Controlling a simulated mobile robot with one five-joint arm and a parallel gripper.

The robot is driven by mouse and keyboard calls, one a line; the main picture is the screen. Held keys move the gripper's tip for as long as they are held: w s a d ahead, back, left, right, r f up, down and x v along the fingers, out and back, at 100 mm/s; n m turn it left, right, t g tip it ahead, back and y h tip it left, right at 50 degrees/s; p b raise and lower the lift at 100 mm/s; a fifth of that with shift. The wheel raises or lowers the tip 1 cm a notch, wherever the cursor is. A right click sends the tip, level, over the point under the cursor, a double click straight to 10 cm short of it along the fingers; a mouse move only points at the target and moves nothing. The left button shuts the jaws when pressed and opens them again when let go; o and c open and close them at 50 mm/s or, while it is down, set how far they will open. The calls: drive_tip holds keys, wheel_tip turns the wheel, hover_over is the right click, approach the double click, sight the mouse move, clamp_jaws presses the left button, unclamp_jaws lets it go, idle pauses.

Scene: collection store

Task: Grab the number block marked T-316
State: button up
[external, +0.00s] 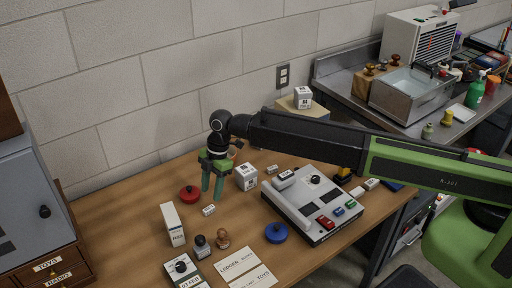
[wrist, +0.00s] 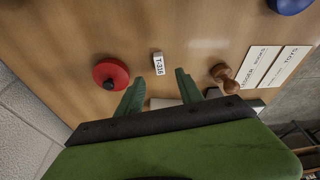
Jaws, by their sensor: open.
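The number block marked T-316 (wrist: 158,63) is a small white block lying on the wooden desk. In the wrist view it sits just beyond my open fingertips, roughly centred between them. In the external view a small white block (external: 208,210) lies on the desk just below my gripper (external: 212,194); its marking is too small to read there. My gripper, with two green fingers pointing down, is open and empty above the desk; it also shows in the wrist view (wrist: 157,84).
A red round knobbed object (external: 190,194) lies left of the block, and a white box (external: 174,225) stands in front. A wooden-handled stamp (external: 222,238), blue knobbed disc (external: 277,232), white cube (external: 247,177) and grey console (external: 312,203) are nearby. Cards (external: 246,266) lie at the front.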

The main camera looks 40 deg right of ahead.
sight(209, 207)
drive_tip(key=shift+x, duration=0.95)
drive_tip(key=b+x, duration=0.5)
drive_tip(key=shift+w+d+f+b, duration=0.1)
drive_tip(key=shift+d+f+b, duration=0.05)
drive_tip(key=shift+b, duration=0.2)
drive_tip(key=shift+c, duration=0.3)
clamp_jaws()
